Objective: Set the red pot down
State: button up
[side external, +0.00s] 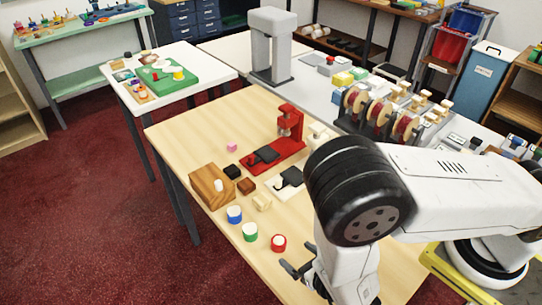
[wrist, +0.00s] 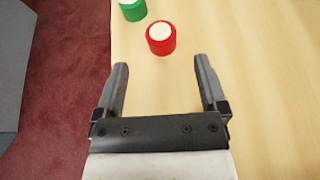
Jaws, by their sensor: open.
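The red pot (side external: 278,243) stands upright on the light wooden table, in a row with a green pot and a blue pot. It is a short red cylinder with a white top. In the wrist view the red pot (wrist: 161,38) stands a little beyond my fingertips, apart from them. My gripper (wrist: 162,75) is open and empty, with bare table between its fingers. In the side view my gripper (side external: 296,268) is low over the table, close to the red pot on its near side.
The green pot (side external: 250,231) and blue pot (side external: 234,214) stand beyond the red one. A wooden block (side external: 205,187), small blocks and a red press (side external: 288,125) stand farther back. The wooden table (wrist: 260,60) is clear to the right of the red pot; its edge is at left.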

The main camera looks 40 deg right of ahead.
dwell(0.3)
jog(key=shift+w+d+r+m+h, duration=0.25)
jog(key=shift+d+m+h, duration=0.05)
jog(key=shift+d, duration=0.1)
jog(key=s+d+r+m+g+h, duration=0.25)
jog(key=d+r+m+g, duration=0.25)
jog(key=d+m+g, duration=0.45)
jog(key=s+d+r+m+g+h, duration=0.1)
jog(key=d+r+m+g+h, duration=0.45)
jog(key=m, duration=0.75)
jog(key=w+d+r+m+t+y, duration=0.1)
jog(key=w+r+m+t+y, duration=0.3)
jog(key=m+y, duration=0.5)
notch_tip(320, 180, up, 2)
jog(key=m, duration=0.3)
jog(key=shift+w+d+r+y, duration=0.15)
jog(key=shift+w+d+y, duration=0.15)
jog(key=shift+w+d, duration=0.1)
